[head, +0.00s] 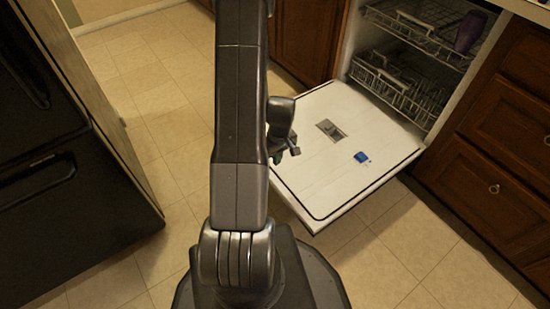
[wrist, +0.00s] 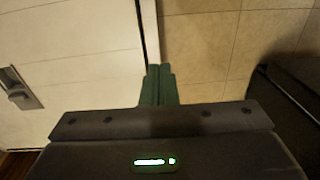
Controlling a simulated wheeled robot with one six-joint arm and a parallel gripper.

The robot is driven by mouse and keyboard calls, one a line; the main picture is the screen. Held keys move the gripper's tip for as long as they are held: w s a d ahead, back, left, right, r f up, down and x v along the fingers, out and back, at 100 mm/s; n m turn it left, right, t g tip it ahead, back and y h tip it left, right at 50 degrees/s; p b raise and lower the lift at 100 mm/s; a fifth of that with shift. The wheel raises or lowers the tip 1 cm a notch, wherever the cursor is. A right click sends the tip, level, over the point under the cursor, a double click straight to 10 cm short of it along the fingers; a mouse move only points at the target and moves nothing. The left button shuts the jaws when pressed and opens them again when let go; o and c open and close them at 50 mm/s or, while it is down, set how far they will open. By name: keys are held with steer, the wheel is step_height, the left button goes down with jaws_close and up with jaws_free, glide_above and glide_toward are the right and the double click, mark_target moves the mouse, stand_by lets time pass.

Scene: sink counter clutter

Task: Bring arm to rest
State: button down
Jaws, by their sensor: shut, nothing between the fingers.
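My gripper (head: 291,150) is partly behind my own arm in the head view, close to the left edge of the open dishwasher door. In the wrist view its fingers (wrist: 159,84) are together with nothing between them. They point at the door's edge, with tiled floor to the right. My arm stands upright through the middle of the head view.
The dishwasher door (head: 345,180) is lowered flat, with a small blue object (head: 361,157) on it. Racks (head: 405,85) and a purple item (head: 469,32) are inside. Wooden drawers (head: 505,150) stand right, a black appliance (head: 60,180) left. Tiled floor (head: 160,95) between is clear.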

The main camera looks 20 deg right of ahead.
mark_target(276, 185)
steer(key=shift+r, duration=0.1)
stand_by(0.3)
step_height(276, 185, down, 13)
steer(key=b, duration=0.5)
stand_by(0.4)
